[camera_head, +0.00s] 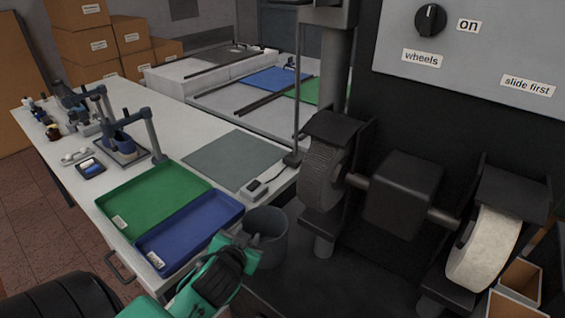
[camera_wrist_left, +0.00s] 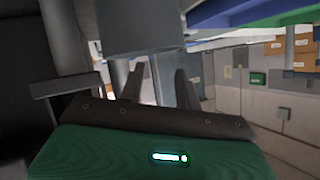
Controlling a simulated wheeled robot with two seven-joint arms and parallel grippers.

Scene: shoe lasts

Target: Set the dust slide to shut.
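No part is plainly marked as the dust slide. A grey upright pipe (camera_head: 335,75) with a dark block (camera_head: 322,14) at its top edge stands left of the grinding machine; I cannot tell if this block is the slide or how it is set. A label reading "slide first" (camera_head: 527,86) is on the grey panel (camera_head: 470,45). My left gripper (camera_head: 252,240) is low in the head view, beside a grey bin (camera_head: 270,248), well below the block. In the left wrist view its two fingers (camera_wrist_left: 158,88) stand apart with nothing seen between them. My right gripper is out of view.
A dark knob (camera_head: 430,20) sits between labels "wheels" and "on". Below are a dark wheel (camera_head: 325,172) and a pale wheel (camera_head: 484,248). A green tray (camera_head: 155,200) and blue tray (camera_head: 190,230) lie on the white bench left of my gripper.

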